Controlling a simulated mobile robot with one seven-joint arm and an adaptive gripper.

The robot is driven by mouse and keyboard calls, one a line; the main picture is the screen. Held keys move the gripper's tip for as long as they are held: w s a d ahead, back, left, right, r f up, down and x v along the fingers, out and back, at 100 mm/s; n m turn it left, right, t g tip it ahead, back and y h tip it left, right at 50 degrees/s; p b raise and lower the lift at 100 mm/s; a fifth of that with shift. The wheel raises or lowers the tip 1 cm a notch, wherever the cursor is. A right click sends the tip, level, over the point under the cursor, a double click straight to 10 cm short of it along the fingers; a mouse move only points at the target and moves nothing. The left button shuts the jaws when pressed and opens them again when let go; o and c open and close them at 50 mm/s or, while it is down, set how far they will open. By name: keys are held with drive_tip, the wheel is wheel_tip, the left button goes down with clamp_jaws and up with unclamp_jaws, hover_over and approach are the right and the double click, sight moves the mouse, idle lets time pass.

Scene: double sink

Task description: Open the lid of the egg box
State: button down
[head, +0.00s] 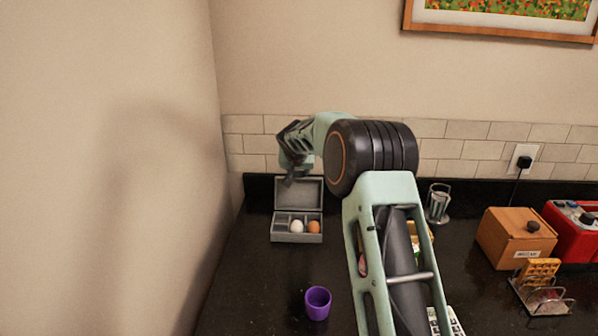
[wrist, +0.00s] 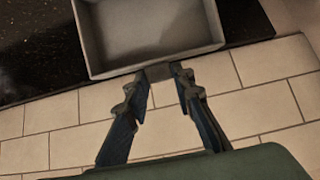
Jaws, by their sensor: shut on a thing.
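The grey egg box (head: 297,238) stands on the dark counter at the left. Its lid (head: 299,192) is up, standing roughly upright at the back of the box. A white egg (head: 297,226) and a brown egg (head: 314,227) sit in the right part of the base. My gripper (head: 288,181) is at the top edge of the lid, partly hidden in the head view. In the wrist view, the lid's hollow inside (wrist: 150,35) faces the camera, and my gripper (wrist: 161,73) is shut on the small tab at the lid's edge.
A tiled wall (head: 250,143) is close behind the lid. A purple cup (head: 317,303) stands in front of the box. My arm hides part of the counter.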

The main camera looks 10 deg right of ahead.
drive_tip(key=shift+f+b, duration=0.15)
drive_tip(key=shift+b, duration=0.65)
drive_tip(key=shift+s+a+b, duration=0.1)
drive_tip(key=shift+s+b, duration=0.05)
drive_tip(key=shift+b, duration=0.5)
drive_tip(key=s+t+b, duration=0.1)
drive_tip(key=b, duration=0.5)
drive_tip(key=shift+s+a, duration=0.1)
drive_tip(key=shift+a, duration=0.05)
drive_tip(key=shift+b+v, duration=0.95)
drive_tip(key=shift+b, duration=0.1)
drive_tip(key=shift+s+f, duration=0.15)
drive_tip(key=shift+f, duration=0.05)
drive_tip(key=c, duration=1.6)
unclamp_jaws()
drive_tip(key=shift+s+r, duration=0.1)
drive_tip(key=shift+r, duration=0.05)
